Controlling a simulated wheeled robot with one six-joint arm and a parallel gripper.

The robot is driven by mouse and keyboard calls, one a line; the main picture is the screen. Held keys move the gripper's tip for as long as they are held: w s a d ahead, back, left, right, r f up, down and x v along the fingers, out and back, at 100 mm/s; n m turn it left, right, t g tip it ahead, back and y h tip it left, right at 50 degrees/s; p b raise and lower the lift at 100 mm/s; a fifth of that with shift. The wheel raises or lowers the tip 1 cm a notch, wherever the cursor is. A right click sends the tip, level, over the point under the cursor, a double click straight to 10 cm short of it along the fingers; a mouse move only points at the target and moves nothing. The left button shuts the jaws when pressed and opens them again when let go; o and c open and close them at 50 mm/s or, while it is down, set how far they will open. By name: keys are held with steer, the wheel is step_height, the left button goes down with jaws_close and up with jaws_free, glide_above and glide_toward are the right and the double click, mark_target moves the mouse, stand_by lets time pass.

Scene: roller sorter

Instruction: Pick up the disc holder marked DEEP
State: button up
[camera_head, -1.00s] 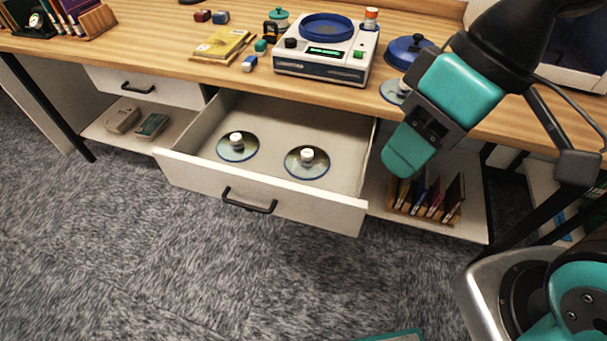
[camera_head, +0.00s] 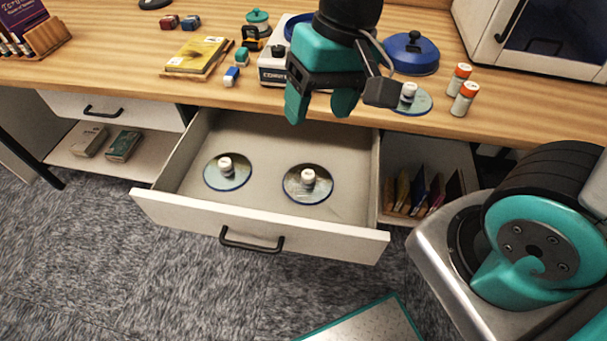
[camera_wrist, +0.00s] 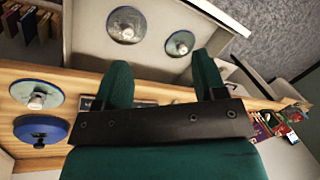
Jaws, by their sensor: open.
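Two disc holders lie in the open drawer, each a round disc with a blue edge and a white knob. One is the left drawer disc holder (camera_head: 228,171) and the other is the right drawer disc holder (camera_head: 307,184). A third disc holder (camera_head: 411,101) lies on the desk at right. No DEEP marking is readable on any of them. In the wrist view the drawer holders (camera_wrist: 126,24) and (camera_wrist: 180,43) show beyond the fingers, with the desk one (camera_wrist: 37,94) at left. My gripper (camera_head: 320,107) is open and empty, above the desk's front edge behind the drawer.
The open drawer (camera_head: 200,212) juts out from the desk. A white machine (camera_head: 272,68) stands behind my gripper, partly hidden. A blue lid (camera_head: 411,54) and two orange-capped bottles (camera_head: 464,99) stand at right. Books (camera_head: 420,189) fill the shelf right of the drawer.

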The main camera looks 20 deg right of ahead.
steer(key=w+d+f+m+h+b, duration=0.2)
steer(key=w+d+f+m+h, duration=0.1)
steer(key=w+f+m, duration=0.85)
glide_above(308, 175)
steer(key=shift+n, duration=0.45)
step_height(308, 175, down, 13)
steer(key=shift+f, duration=3.1)
steer(key=shift+c, duration=0.2)
steer(key=c, duration=1)
